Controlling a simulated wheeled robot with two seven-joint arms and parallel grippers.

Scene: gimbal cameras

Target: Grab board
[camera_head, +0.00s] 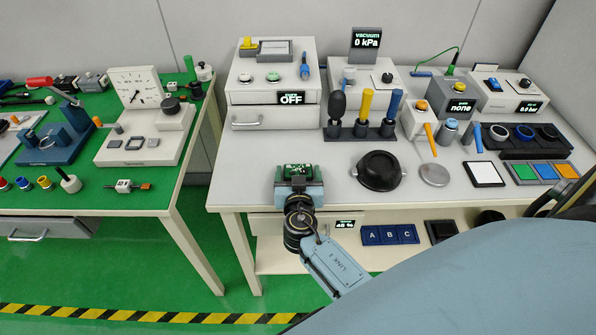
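A small green board (298,170) with pale parts on it is at the front edge of the right-hand grey table. My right gripper (298,183) comes up from below, light blue with a dark wrist, and overlaps the near side of the board. Its fingers are hard to make out, so I cannot tell whether they are closed on the board or only beside it. Whether the board rests on the table or is raised is also unclear. My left gripper is not in view.
A black lidded pot (380,170) stands just right of the board. Behind are a rack of colored-handled tools (361,131) and a white drawer unit (271,117) showing "OFF". A green table (88,199) stands left across a gap. Tabletop left of the board is clear.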

